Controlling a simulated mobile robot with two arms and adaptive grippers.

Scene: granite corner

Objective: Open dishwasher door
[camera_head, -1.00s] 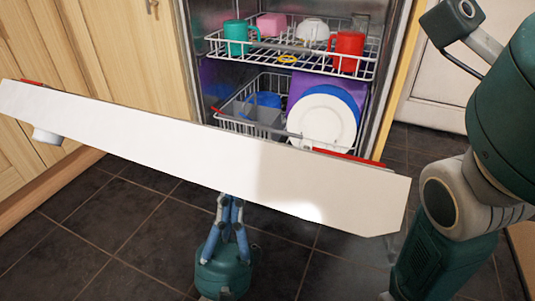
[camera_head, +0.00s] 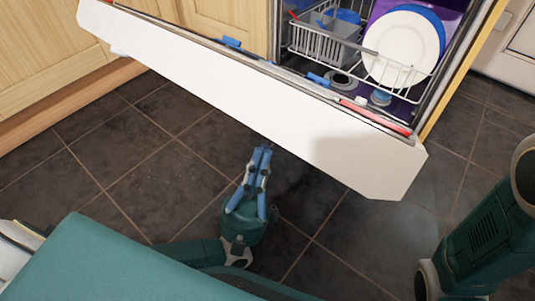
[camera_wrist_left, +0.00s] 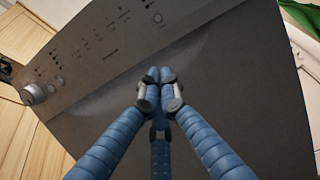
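The dishwasher door (camera_head: 300,118) is partly open in the head view, tilted down and outward, with its white panel facing up toward me. Its outer face fills much of the left wrist view (camera_wrist_left: 235,80), with printed markings and a round knob (camera_wrist_left: 34,93). My left gripper (camera_head: 262,150) is at the door's lower edge in the head view. Its blue fingers are together, and nothing shows between them in the left wrist view (camera_wrist_left: 155,75). I cannot tell whether the fingertips touch the door. My right gripper is out of view; part of my arm shows at the right.
Inside the dishwasher, the lower rack (camera_head: 318,42) holds a white plate (camera_head: 401,48), a blue plate and a grey cutlery basket (camera_head: 338,45). Wooden cabinets (camera_head: 50,45) stand at left. The dark tiled floor (camera_head: 150,130) in front is clear.

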